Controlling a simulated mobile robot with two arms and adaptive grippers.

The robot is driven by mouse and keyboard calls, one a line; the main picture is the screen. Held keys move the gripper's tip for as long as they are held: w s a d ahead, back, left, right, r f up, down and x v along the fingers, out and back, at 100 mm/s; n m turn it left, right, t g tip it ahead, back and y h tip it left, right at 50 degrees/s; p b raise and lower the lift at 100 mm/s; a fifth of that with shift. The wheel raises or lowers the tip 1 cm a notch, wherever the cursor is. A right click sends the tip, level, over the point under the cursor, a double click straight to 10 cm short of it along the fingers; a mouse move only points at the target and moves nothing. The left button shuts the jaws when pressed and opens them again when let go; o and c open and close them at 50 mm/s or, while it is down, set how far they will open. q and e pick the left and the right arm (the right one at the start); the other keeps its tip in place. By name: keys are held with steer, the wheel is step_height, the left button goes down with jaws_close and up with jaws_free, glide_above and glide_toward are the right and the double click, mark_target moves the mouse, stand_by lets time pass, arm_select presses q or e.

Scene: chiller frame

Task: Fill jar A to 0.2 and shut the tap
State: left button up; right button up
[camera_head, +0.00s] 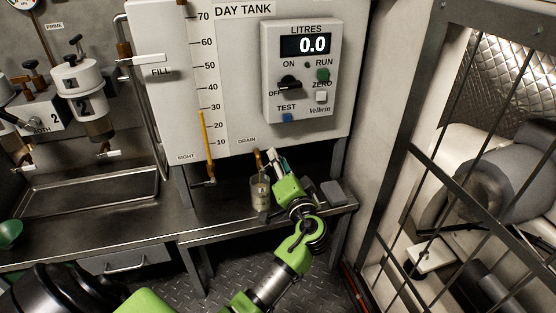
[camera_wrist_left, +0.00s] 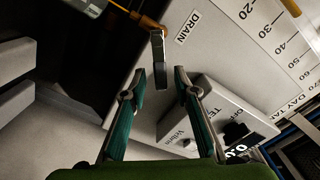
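A clear jar (camera_head: 260,194) with a pale label, too small to read, stands upright on the bench below the drain tap (camera_head: 258,160) of the day tank (camera_head: 235,100). In the left wrist view the tap's grey lever (camera_wrist_left: 159,75) hangs from a copper-coloured pipe (camera_wrist_left: 150,24), beside the DRAIN label. My left gripper (camera_head: 276,158) is just right of the tap and above the jar. In the left wrist view its fingers (camera_wrist_left: 160,78) are open on either side of the lever, with visible gaps. My right gripper is not in view. The LITRES display (camera_head: 306,45) reads 0.0.
The meter box (camera_head: 273,75) has an ON/OFF knob (camera_head: 290,83) and RUN, ZERO and TEST buttons. A grey block (camera_head: 333,192) lies at the bench's right end. A barred frame (camera_head: 420,155) stands to the right. A tray (camera_head: 85,200) and filters are at left.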

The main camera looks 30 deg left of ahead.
arm_select(q)
steer(key=shift+w+a, duration=0.3)
steer(key=shift+a, duration=0.1)
jaws_close()
